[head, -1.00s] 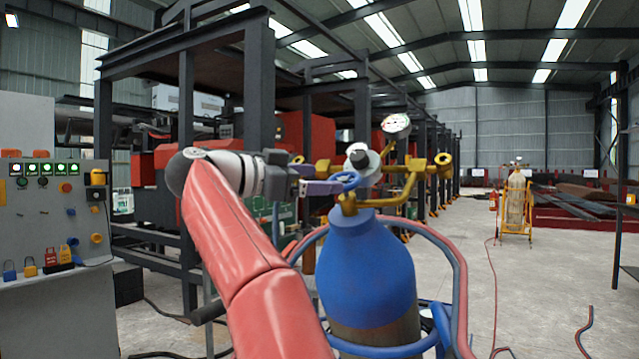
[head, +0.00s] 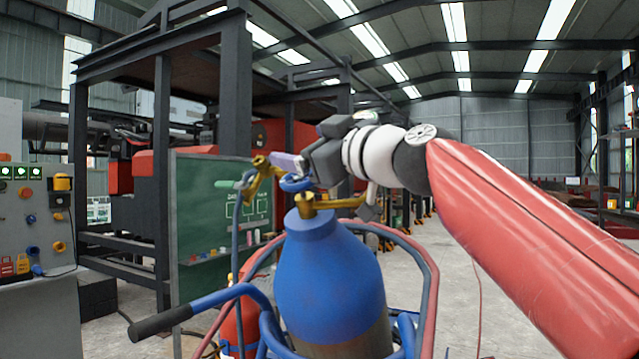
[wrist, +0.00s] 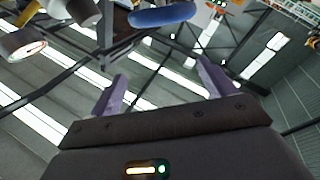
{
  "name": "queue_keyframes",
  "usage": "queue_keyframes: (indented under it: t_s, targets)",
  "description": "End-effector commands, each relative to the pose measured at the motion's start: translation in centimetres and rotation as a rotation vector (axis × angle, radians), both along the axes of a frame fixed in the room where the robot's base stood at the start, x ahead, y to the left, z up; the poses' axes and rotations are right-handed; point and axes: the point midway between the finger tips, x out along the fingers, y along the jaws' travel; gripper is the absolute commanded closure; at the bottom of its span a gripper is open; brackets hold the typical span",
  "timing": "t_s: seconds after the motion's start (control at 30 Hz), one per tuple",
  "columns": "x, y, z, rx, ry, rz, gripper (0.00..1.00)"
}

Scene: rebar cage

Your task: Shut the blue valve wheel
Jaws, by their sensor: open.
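The blue valve wheel (head: 296,183) sits on the brass valve (head: 306,205) at the top of a blue gas cylinder (head: 330,265). My gripper (head: 287,163) reaches in from the right in the head view, its pale purple fingers close to the wheel and partly hidden by my wrist. In the wrist view my gripper (wrist: 160,85) is open with nothing between its fingers. The wheel shows there edge-on (wrist: 163,14), at the top, beyond the fingertips and roughly in line with the gap. I cannot tell whether a finger touches it.
Brass fittings and a gauge (wrist: 22,46) crowd the wheel. Red and blue hoses (head: 425,260) loop around the cylinder. A trolley handle (head: 160,322) juts out left. A green board (head: 222,215) and control panel (head: 38,230) stand left. The floor at right is fairly open.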

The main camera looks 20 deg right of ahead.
Motion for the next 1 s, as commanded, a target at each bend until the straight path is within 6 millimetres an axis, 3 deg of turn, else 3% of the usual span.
queue_keyframes:
  t_s: [0.1, 0.2, 0.37, 0.7, 1.0]
  targets:
    - [-0.5, -1.0, -3.6, -0.013, 0.114, 0.078, 0.18]
    - [-0.6, -1.4, -5.0, -0.021, 0.16, 0.107, 0.18]
    - [0.6, -0.6, -5.2, -0.022, 0.175, 0.116, 0.18]
    - [5.1, 2.0, -5.1, -0.023, 0.172, 0.115, 0.18]
    - [6.0, 2.5, -5.2, -0.022, 0.169, 0.112, 0.18]
